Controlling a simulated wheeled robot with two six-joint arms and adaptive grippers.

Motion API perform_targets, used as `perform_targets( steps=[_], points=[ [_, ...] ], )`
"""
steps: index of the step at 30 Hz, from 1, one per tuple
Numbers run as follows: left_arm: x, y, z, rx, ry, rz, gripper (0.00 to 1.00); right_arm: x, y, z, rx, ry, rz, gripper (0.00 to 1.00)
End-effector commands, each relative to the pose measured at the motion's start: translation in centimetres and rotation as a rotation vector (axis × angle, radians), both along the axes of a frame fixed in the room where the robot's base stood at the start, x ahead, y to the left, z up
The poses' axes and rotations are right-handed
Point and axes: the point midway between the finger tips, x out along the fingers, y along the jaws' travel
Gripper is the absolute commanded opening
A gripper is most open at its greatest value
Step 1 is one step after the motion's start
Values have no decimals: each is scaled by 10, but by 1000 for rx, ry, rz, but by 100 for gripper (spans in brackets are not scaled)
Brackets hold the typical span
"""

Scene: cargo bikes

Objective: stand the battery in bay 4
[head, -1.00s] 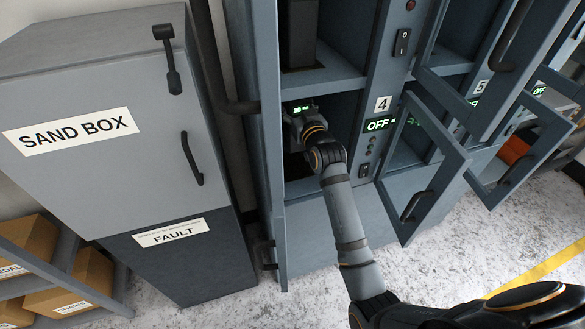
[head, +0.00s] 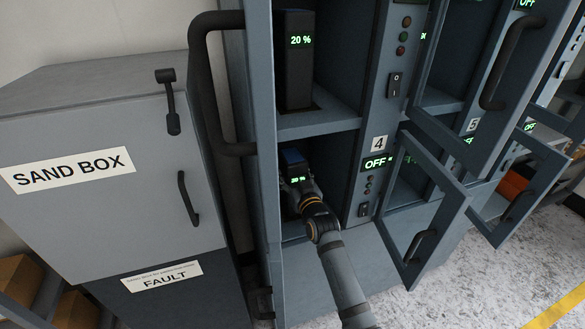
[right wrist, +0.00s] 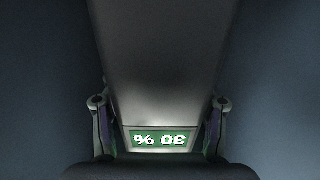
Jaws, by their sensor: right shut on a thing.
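The battery (head: 293,160) is a dark block with a bluish top and a green display. It is inside bay 4 (head: 345,160), the lower left compartment, and looks roughly upright. My right gripper (head: 303,188) is shut on it near the display. In the right wrist view the battery (right wrist: 160,65) lies between the two fingers (right wrist: 160,125), its display reading 30 % upside down. The battery's base is hidden, so I cannot tell whether it touches the bay floor. Bay 4's panel (head: 377,163) reads OFF. My left gripper is not in view.
Another battery (head: 298,75) showing 20 % stands in the bay above. Bay 4's framed door (head: 440,235) hangs open at the right. The grey sand box cabinet (head: 110,200) stands at the left, with a black handle (head: 210,90) between it and the bays.

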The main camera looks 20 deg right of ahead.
Motion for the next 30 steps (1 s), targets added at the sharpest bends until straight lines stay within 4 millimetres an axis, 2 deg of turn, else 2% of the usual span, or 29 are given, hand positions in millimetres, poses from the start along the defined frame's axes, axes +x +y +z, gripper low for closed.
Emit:
perform_targets(
  steps=[3,9,10,14,25,30],
  points=[
    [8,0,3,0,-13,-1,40,1,0,6,0,-14,-1,0],
    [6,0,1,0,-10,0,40,1,0,4,0,-14,-1,0],
    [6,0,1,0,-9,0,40,0,0,-1,0,-1,0,65],
    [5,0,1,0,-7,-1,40,0,0,-1,1,-1,0,82],
    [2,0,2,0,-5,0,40,-1,0,1,1,-1,0,84],
    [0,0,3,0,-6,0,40,-30,-1,1,2,0,0,84]
  ],
)
